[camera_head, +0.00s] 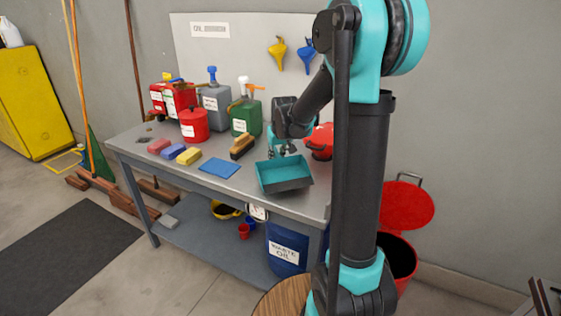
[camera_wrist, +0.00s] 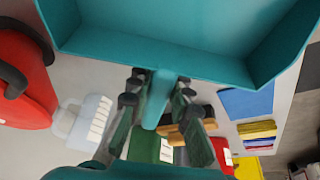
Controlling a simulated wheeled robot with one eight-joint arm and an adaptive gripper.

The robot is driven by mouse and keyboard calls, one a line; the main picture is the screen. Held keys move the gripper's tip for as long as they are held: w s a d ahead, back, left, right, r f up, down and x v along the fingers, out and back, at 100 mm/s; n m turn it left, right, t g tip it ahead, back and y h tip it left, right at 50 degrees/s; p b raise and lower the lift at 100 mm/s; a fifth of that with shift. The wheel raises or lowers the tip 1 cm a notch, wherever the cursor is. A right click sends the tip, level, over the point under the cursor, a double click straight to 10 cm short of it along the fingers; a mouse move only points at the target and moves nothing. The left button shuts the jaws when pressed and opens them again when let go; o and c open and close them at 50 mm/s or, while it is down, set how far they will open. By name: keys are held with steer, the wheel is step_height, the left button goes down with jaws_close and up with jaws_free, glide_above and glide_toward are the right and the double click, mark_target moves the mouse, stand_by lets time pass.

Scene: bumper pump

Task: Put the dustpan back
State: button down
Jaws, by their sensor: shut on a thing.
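The teal dustpan (camera_head: 284,177) is at the right part of the grey workbench, near its front edge. Its open pan faces the front. In the wrist view the pan (camera_wrist: 165,30) fills the top, and its short handle (camera_wrist: 158,98) points down between the fingers. My gripper (camera_head: 284,149) is behind the pan and shut on this handle; its fingers (camera_wrist: 160,112) lie on both sides of it. I cannot tell whether the pan touches the bench or hangs just above it. A wooden hand brush (camera_head: 242,146) lies on the bench left of the pan.
The workbench (camera_head: 222,190) also holds a blue cloth (camera_head: 219,167), several sponges (camera_head: 173,152), fluid cans (camera_head: 216,106) and a red container (camera_head: 320,141) close to my gripper. Yellow and blue funnels hang on the back panel (camera_head: 240,60). An open red bin (camera_head: 400,255) stands right.

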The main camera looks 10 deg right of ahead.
mark_target(280, 160)
steer(key=shift+w+d, duration=0.9)
steer(key=shift+w, duration=0.25)
steer(key=shift+w+f, duration=0.1)
steer(key=shift+f, duration=1.65)
steer(key=c, duration=1.4)
jaws_free()
steer(key=shift+f, duration=0.1)
steer(key=v, duration=1.2)
steer(key=shift+d, duration=0.1)
